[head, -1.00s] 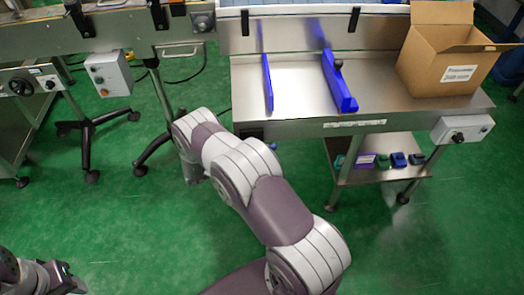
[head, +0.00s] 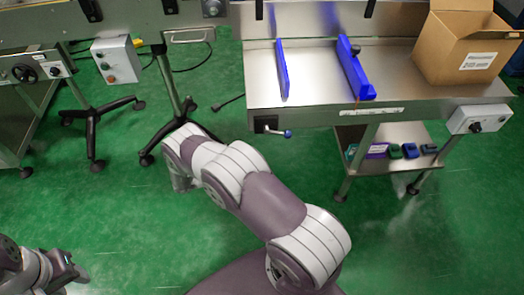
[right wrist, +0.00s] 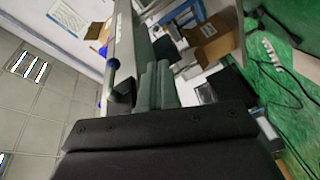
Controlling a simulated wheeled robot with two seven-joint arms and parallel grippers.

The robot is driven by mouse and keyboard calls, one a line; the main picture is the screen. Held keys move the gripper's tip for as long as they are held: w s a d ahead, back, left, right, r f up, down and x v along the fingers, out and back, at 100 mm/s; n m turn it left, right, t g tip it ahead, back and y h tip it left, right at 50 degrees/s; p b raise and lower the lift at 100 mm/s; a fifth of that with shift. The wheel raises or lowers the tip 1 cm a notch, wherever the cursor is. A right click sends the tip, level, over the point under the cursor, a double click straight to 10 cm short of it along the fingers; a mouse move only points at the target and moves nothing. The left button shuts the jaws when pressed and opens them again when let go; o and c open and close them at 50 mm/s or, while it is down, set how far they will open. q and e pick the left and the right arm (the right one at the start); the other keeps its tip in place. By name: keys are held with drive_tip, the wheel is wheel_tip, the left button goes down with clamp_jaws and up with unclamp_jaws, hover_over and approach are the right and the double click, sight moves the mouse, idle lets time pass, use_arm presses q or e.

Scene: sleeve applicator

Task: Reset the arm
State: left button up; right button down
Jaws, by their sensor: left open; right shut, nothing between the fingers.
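My left gripper (head: 78,272) shows at the lower left edge of the head view, open and empty over the green floor. My right arm (head: 265,205) reaches up and left from the bottom of the head view, its far end bent downward; its gripper cannot be made out there. In the right wrist view, my right gripper (right wrist: 158,75) has its grey-green fingers together with nothing between them. Neither gripper touches anything that I can see.
A steel table (head: 320,115) with blue guide rails (head: 355,70) and an open cardboard box (head: 465,50) stands ahead. A grey control box (head: 117,60) and black wheeled stand legs (head: 95,135) are at the left. Green floor (head: 150,225) is clear nearer me.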

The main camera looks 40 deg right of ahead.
drive_tip(key=shift+w+a+f, duration=0.2)
drive_tip(key=shift+w+a, duration=0.05)
drive_tip(key=shift+a, duration=0.4)
